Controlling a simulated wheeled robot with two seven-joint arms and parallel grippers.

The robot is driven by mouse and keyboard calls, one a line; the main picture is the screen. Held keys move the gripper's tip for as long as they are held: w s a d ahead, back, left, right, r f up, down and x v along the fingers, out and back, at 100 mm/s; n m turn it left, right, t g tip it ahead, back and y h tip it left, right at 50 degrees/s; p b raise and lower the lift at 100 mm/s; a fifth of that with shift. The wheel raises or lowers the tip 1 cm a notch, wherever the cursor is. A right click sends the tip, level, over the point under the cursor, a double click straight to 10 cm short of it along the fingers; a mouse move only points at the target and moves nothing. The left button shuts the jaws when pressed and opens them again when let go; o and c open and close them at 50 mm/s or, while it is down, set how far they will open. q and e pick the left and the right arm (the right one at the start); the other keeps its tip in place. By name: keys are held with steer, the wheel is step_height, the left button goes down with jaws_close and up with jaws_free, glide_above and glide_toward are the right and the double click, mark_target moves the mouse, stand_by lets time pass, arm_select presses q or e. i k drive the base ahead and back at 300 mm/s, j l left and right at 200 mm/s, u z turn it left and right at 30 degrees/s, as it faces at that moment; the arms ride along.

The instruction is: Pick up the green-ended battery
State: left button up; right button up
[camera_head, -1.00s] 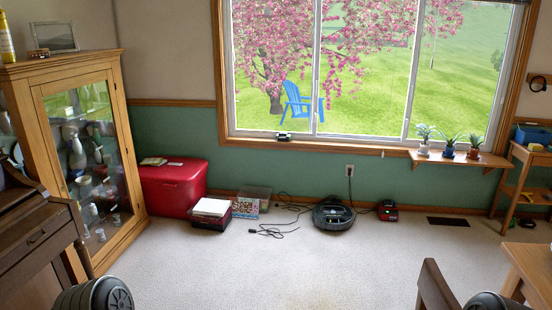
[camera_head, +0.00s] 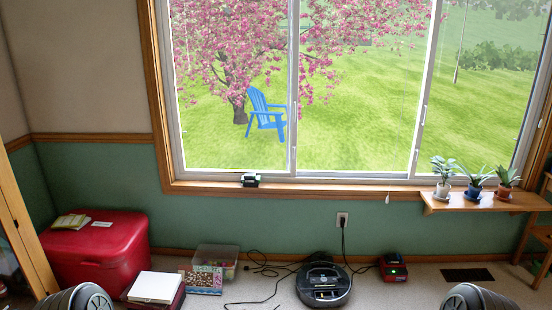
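A small dark block with a pale greenish part (camera_head: 250,180) sits on the window sill, left of the window's middle; it may be the green-ended battery, but it is too small to tell. A red and black device (camera_head: 393,268) with a small green patch stands on the floor by the wall, right of the robot vacuum. Neither of my grippers is in view; only rounded dark parts of my arms show at the bottom edge.
A black robot vacuum (camera_head: 323,285) with cables lies below the sill. A red chest (camera_head: 95,250), a box with a white top (camera_head: 155,287) and a clear bin (camera_head: 216,258) stand at left. Potted plants sit on a wooden shelf (camera_head: 470,203) at right.

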mark_target(251, 181)
steer(key=i+u, duration=0.1)
steer(key=i, duration=0.85)
steer(key=i+l+u, duration=0.15)
steer(key=i, duration=0.8)
steer(key=i+j+z, duration=0.1)
steer(key=i+z, duration=0.35)
steer(key=i, duration=0.15)
steer(key=i+j+z, duration=0.4)
steer(key=i, duration=0.2)
steer(key=i+j+z, duration=0.45)
steer(key=i+l, duration=0.05)
steer(key=i, duration=0.05)
